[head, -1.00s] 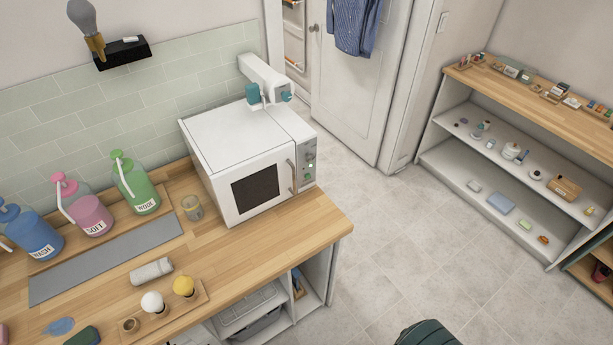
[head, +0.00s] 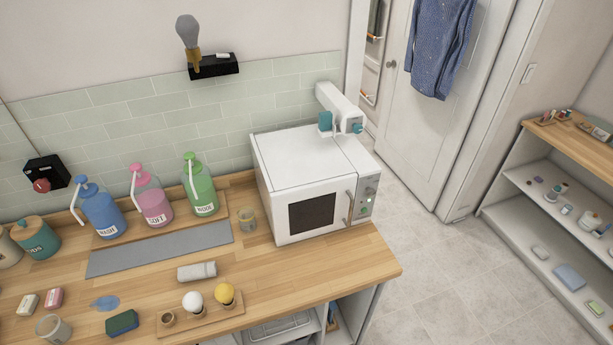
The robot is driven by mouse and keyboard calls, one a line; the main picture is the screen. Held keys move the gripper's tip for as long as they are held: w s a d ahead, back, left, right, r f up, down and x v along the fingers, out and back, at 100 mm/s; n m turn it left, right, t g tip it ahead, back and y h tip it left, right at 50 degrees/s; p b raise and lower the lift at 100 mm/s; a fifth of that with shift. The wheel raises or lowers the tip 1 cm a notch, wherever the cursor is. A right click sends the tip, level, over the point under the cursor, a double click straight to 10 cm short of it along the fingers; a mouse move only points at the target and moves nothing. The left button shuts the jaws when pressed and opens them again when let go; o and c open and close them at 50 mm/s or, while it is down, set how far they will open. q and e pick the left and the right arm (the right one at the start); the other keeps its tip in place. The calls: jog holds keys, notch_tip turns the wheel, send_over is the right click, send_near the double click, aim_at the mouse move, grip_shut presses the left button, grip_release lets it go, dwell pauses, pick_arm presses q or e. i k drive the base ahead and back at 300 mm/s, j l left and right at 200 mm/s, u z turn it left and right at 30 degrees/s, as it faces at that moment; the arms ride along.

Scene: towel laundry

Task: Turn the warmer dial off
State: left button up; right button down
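The white warmer (head: 297,156), a microwave-like box with a dark window and a vertical handle, stands at the right end of the wooden counter. Its door is shut. The grey control panel (head: 367,199) on the right of its front has small round controls, a bright white spot and a green mark. The dial's setting is too small to read. Neither of my grippers is in view.
A white device with teal parts (head: 341,109) sits on the warmer's back right. Blue, pink and green pump bottles (head: 203,191) stand left along the wooden counter (head: 330,267). A black wall box with a red knob (head: 41,185) is far left. Open floor lies right.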

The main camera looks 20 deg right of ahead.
aim_at(370, 193)
jog(key=l, duration=0.7)
jog(key=i+l+u, duration=0.1)
jog(key=l, duration=0.6)
